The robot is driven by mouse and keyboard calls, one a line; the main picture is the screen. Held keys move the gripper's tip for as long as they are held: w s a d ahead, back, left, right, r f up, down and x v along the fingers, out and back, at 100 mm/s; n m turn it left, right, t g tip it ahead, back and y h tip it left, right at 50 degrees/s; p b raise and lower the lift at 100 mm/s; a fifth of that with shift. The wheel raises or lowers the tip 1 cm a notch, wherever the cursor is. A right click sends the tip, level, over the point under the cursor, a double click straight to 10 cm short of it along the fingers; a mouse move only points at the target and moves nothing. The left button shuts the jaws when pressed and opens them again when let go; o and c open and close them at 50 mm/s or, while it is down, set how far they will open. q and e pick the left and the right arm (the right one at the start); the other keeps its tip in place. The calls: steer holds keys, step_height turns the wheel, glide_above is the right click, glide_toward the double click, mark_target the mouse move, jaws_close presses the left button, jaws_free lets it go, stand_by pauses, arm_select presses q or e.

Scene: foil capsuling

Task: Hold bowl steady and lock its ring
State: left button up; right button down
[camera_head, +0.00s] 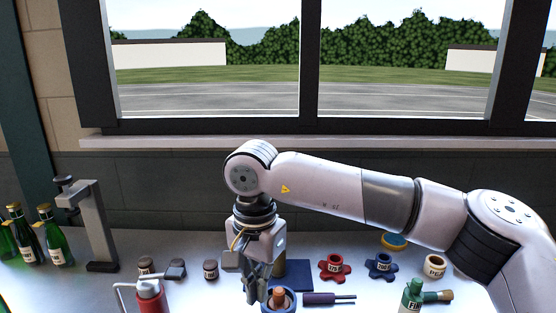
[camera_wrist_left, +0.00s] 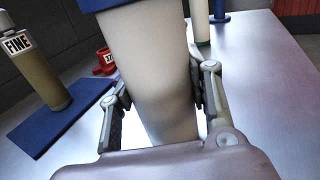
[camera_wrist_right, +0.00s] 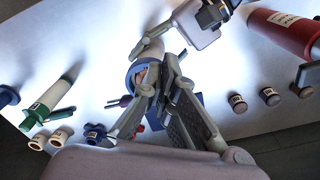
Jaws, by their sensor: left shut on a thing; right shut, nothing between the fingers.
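The bowl is a cream cylinder (camera_wrist_left: 155,65) with a blue band at its top in the left wrist view. My left gripper (camera_wrist_left: 161,88) is shut on it, one finger on each side. The bowl's blue ring (camera_head: 293,305) shows at the bottom edge in the head view, with an orange-brown piece (camera_head: 279,297) inside it. My right gripper (camera_head: 255,296) points down just left of the ring; its fingers are shut and empty. In the right wrist view the right fingertips (camera_wrist_right: 160,72) overlap the ring's edge; I cannot tell whether they touch it.
A blue mat (camera_head: 297,272), a purple-handled tool (camera_head: 322,299), a red knob (camera_head: 334,267), a blue knob (camera_head: 380,265) and a cream ring (camera_head: 434,266) lie nearby. A red cylinder (camera_head: 150,303), dark-capped jars (camera_head: 210,270), a grey stand (camera_head: 95,225) and green bottles (camera_head: 52,237) stand left.

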arm_select(q)
steer(key=shift+f, duration=0.1)
steer(key=o, duration=1.5)
steer(key=shift+a, duration=0.1)
